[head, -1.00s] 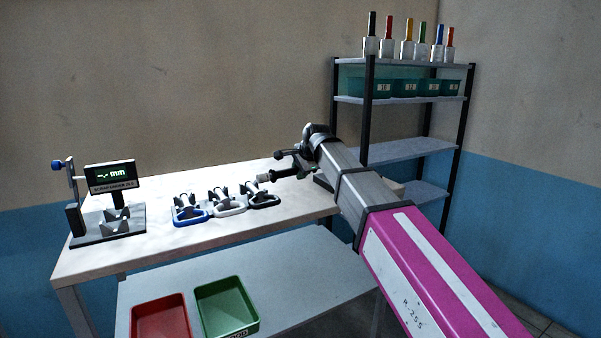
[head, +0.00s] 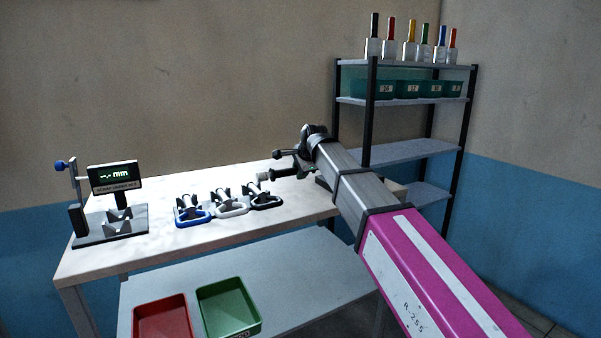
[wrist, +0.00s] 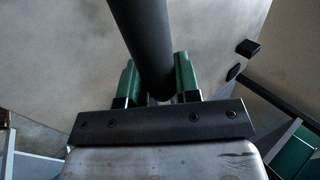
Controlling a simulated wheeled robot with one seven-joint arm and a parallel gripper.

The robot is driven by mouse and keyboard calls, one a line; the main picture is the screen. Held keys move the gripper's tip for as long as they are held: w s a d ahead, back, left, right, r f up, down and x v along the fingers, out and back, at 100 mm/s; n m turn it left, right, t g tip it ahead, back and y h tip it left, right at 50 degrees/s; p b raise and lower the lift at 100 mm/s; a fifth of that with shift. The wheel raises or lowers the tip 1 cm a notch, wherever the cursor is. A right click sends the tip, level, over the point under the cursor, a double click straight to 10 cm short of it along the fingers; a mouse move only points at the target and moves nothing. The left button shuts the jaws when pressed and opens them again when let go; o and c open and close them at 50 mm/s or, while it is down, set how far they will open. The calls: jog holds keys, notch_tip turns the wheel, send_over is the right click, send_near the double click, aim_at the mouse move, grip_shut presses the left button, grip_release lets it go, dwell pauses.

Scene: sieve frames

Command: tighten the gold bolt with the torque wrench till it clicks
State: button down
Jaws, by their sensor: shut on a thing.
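My gripper (wrist: 157,78) shows in the wrist view with its two green fingers shut on a thick dark round bar (wrist: 148,40), which I take to be the torque wrench's handle. In the head view my gripper (head: 291,164) is above the right part of the bench. A dark rod with a pale end (head: 264,176) sticks out from it to the left, near the black-handled piece. I cannot tell whether they touch. I cannot make out the gold bolt in either view.
Blue (head: 193,220), white (head: 233,211) and black (head: 267,203) handled pieces stand in a row on the bench (head: 150,255). A gauge (head: 115,176) stands at left. Red (head: 163,318) and green (head: 229,309) trays lie below. A shelf rack (head: 405,150) stands behind my arm.

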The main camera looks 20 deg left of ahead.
jog(key=shift+s+d, duration=0.15)
jog(key=shift+s+d+n, duration=0.15)
jog(key=shift+d+n, duration=0.1)
jog(key=shift+n, duration=0.05)
jog(key=shift+r, duration=0.2)
dwell(0.3)
jog(key=shift+r, duration=2.35)
